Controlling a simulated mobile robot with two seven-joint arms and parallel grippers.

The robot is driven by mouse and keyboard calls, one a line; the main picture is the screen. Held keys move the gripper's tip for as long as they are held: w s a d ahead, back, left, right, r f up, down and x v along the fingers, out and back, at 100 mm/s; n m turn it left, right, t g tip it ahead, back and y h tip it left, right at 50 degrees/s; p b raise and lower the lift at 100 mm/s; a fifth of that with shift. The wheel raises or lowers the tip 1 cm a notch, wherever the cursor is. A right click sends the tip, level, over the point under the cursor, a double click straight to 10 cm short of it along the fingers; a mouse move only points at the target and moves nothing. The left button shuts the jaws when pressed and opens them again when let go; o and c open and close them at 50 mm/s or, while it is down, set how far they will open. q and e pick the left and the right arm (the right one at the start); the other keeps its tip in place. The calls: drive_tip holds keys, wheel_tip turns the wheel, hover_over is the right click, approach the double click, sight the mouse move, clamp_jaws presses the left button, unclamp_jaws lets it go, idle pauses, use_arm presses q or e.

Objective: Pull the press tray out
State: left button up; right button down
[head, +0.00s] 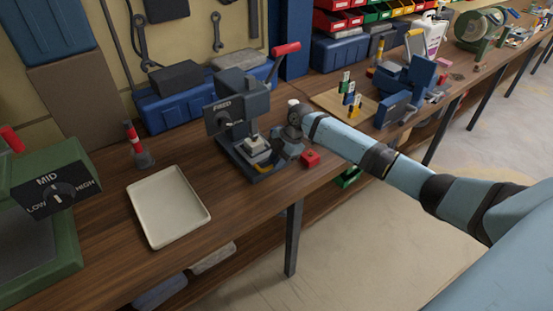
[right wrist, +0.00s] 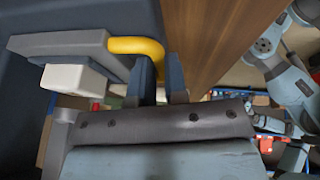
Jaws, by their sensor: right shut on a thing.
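The press (head: 238,105) is dark grey with a red-tipped lever and stands on the wooden bench. Its press tray (head: 256,151) sits low at the front of the press, with a pale block on it. My right gripper (head: 280,150) is at the press front. In the right wrist view its fingers (right wrist: 160,82) are shut on the yellow handle (right wrist: 138,46), beside the grey tray plate (right wrist: 60,43) and the pale block (right wrist: 75,80). The gripped end is partly hidden by the fingers. My left gripper is not in view.
A cream shallow tray (head: 168,207) lies left of the press. A red block (head: 310,158) sits close right of my gripper. A green machine (head: 45,220) stands at far left, and a board with coloured pieces (head: 345,100) at right. The bench's front edge is near.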

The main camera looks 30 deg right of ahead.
drive_tip(key=s+p, duration=0.2)
drive_tip(key=s, duration=0.2)
drive_tip(key=s+p, duration=0.2)
drive_tip(key=s, duration=0.2)
drive_tip(key=s+d+p, duration=0.1)
drive_tip(key=s+p, duration=0.1)
drive_tip(key=s, duration=0.2)
drive_tip(key=c, duration=1.1)
unclamp_jaws()
drive_tip(key=shift+c, duration=0.2)
drive_tip(key=v, duration=1.4)
drive_tip(key=shift+b, duration=0.35)
